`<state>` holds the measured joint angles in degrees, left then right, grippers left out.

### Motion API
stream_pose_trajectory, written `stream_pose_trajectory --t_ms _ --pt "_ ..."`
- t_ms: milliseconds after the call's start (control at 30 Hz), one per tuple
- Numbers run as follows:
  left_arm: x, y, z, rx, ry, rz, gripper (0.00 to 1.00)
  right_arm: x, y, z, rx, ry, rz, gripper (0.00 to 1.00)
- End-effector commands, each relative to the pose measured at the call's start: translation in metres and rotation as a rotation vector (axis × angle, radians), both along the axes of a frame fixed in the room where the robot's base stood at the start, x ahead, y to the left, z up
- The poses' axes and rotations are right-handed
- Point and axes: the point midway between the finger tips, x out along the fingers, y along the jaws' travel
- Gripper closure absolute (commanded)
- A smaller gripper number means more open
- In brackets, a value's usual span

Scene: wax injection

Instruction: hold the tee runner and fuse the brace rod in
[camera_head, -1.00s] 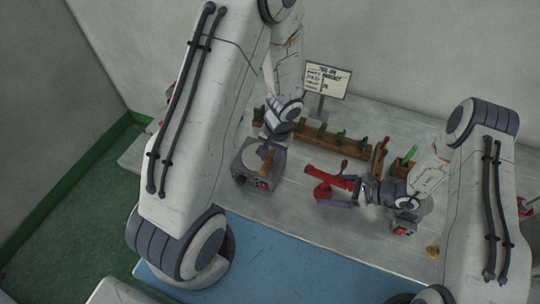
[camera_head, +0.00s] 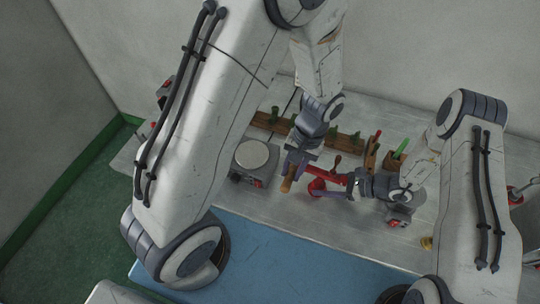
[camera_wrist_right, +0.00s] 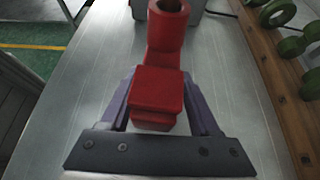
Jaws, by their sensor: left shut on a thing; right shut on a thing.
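The red tee runner (camera_wrist_right: 157,90) has its block between the purple fingers of my right gripper (camera_wrist_right: 160,105), and its hollow round end points away from the wrist. In the head view the red runner (camera_head: 317,186) is held above the bench, left of my right gripper (camera_head: 342,186). My left gripper (camera_head: 300,168) is shut on a tool with a wooden handle (camera_head: 287,185), close to the left of the runner. The tool's working end is hidden or too small to see. I cannot pick out the brace rod separately from the other red parts.
A hot plate (camera_head: 252,155) with a bare round top stands left of my grippers. A wooden rack (camera_head: 265,121) with green pieces runs along the back. A wooden box (camera_head: 395,162) holds a green stick. A blue mat (camera_head: 260,262) lies in front.

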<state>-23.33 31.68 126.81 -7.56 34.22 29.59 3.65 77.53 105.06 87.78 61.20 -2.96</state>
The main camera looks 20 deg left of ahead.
Motion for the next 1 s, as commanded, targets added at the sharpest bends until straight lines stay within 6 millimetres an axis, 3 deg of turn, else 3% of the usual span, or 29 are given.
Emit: stream_pose_trajectory --t_ms 33,200,433,633,1000 --pt "-0.014 -0.02 0.009 -0.003 0.024 -0.014 1.0 0.0 0.0 0.0 0.0 0.0 0.0 0.69" --pt "-0.064 -0.067 0.033 -0.001 0.109 -0.027 1.0 0.0 0.0 0.0 0.001 0.0 0.0 0.69" --pt "-0.106 -0.098 0.052 0.002 0.17 -0.038 1.0 0.0 0.0 0.0 0.001 0.0 0.0 0.69" --pt "-0.109 -0.102 0.053 0.003 0.181 -0.037 1.0 0.0 0.0 0.0 0.001 0.0 0.0 0.69" --pt "-0.082 -0.103 0.034 0.004 0.18 -0.036 1.0 0.0 0.0 0.0 0.001 0.0 0.0 0.69"
